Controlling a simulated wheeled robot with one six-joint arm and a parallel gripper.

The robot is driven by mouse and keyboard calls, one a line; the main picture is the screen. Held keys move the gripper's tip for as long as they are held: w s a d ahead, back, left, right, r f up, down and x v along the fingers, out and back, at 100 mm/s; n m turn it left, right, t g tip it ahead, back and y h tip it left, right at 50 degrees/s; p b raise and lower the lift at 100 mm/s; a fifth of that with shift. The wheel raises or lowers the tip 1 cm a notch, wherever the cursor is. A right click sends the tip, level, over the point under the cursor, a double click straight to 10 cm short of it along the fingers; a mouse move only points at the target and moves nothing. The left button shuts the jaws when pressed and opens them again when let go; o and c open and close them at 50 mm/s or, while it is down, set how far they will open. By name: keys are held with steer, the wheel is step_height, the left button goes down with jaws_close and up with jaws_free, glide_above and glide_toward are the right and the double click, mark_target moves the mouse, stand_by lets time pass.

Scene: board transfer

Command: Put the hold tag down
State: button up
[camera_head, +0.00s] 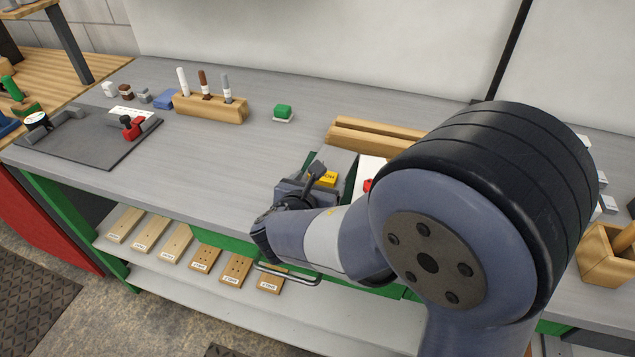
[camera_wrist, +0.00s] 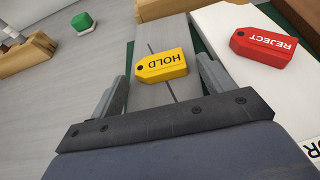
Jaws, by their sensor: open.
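The yellow hold tag (camera_wrist: 162,66) lies flat on a grey grooved board (camera_wrist: 165,28), its lettering facing up. It also shows in the head view (camera_head: 325,178), partly hidden by my gripper. My gripper (camera_wrist: 160,74) is open, with one finger on either side of the tag. Gaps show between the tag and both fingers in the wrist view. In the head view my gripper (camera_head: 314,174) is over the workbench, and my arm hides much of the area to its right.
A red reject tag (camera_wrist: 264,48) lies on a white surface (camera_wrist: 225,19) right of the hold tag. A wooden rail (camera_head: 372,138) is behind. A green block (camera_head: 283,111) and a wooden holder with markers (camera_head: 211,108) stand further left. The bench (camera_head: 220,160) left of my gripper is clear.

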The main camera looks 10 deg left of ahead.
steer(key=shift+r, duration=0.3)
steer(key=p+v, duration=0.1)
steer(key=v, duration=1.1)
steer(key=shift+f, duration=0.25)
steer(key=x, duration=1.2)
steer(key=shift+r+b, duration=0.1)
steer(key=shift+b, duration=0.3)
steer(key=shift+f+b, duration=0.3)
steer(key=shift+r+p, duration=0.35)
